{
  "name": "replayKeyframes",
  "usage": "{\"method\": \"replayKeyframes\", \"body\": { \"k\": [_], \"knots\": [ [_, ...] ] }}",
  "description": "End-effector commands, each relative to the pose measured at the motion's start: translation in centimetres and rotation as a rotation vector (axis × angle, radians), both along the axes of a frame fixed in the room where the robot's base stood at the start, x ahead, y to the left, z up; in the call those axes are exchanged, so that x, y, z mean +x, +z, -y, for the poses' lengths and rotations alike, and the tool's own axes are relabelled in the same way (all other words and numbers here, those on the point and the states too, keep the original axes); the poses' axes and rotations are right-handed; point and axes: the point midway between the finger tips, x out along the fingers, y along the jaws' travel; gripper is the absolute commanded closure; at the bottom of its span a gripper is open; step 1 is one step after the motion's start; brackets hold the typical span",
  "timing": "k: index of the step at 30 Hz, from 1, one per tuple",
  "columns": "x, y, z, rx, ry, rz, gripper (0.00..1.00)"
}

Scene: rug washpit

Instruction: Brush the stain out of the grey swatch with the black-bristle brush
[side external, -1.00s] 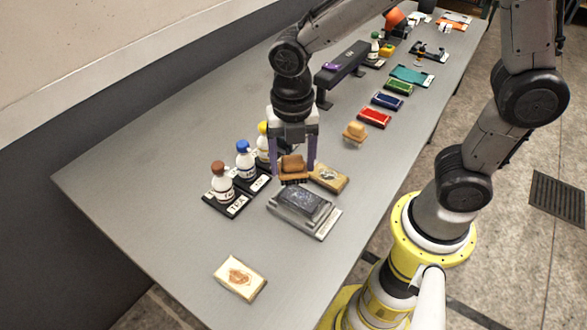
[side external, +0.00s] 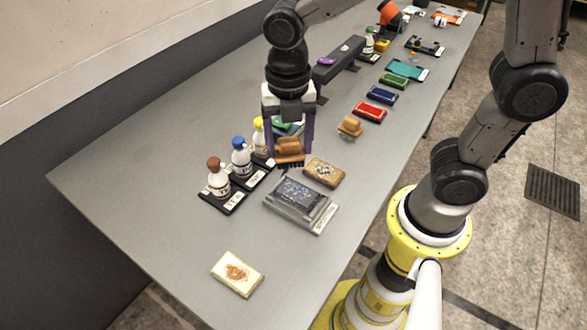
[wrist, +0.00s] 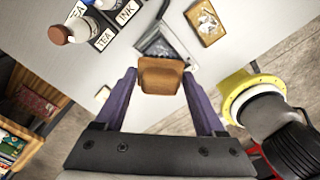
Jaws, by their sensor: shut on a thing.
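My gripper (side external: 288,154) is shut on a brush (side external: 289,145) with a brown wooden back and dark bristles pointing down. The brush also shows between the purple fingers in the wrist view (wrist: 161,76). It hangs above the table, behind a grey framed tray (side external: 316,221) and beside the bottles. A dark grey speckled panel (side external: 299,194), which looks like the grey swatch, lies in that tray. In the wrist view the brush hides part of the tray. I cannot make out the stain's outline on the panel.
Bottles (side external: 218,181) stand on labelled black pads at the left. A tan block with a pale patch (side external: 324,171) lies right of the brush; a cream block with a brown stain (side external: 237,273) lies in front. Another brush (side external: 350,126) and coloured pads (side external: 369,111) are farther back.

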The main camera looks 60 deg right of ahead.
Motion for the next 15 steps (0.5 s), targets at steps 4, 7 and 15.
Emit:
{"method": "replayKeyframes", "body": {
  "k": [4,7,15],
  "knots": [
    [-0.1,0.0,0.7,0.0,-0.001,0.001,0.73],
    [-0.1,-0.3,0.6,0.0,0.0,0.0,0.73],
    [-0.1,-2.3,0.7,-0.001,0.0,-0.003,0.73]
  ]
}}
